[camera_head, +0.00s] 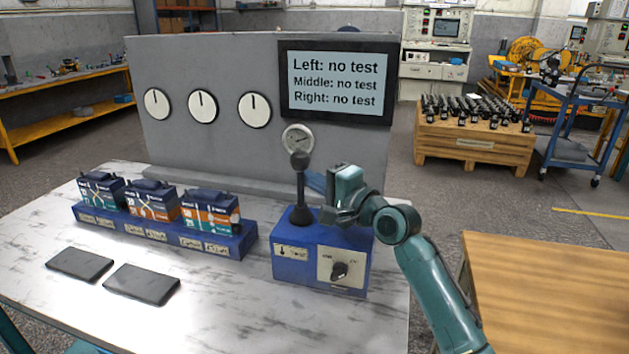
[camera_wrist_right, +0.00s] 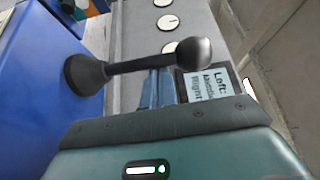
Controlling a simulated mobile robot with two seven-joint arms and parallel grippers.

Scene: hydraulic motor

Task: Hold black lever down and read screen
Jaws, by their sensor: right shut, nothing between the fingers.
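The black lever (camera_head: 300,190) stands upright on the blue control box (camera_head: 285,265), its round knob at the top. In the right wrist view the lever (camera_wrist_right: 140,64) lies across the picture just beyond my fingers. My right gripper (camera_head: 316,181) is shut and empty beside the lever, on its right side. Its bluish fingers (camera_wrist_right: 162,88) reach close to the lever shaft; I cannot tell whether they touch it. The screen (camera_head: 336,82) reads "Left: no test", "Middle: no test", "Right: no test". It shows partly in the right wrist view (camera_wrist_right: 208,84). My left gripper is out of view.
A rotary switch (camera_head: 339,271) is on the box front. A blue rack (camera_head: 165,236) with three battery-like units stands left of it. Two dark flat plates (camera_head: 142,284) lie in front. A grey panel (camera_head: 215,65) with three white dials and a small gauge (camera_head: 298,138) stand behind.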

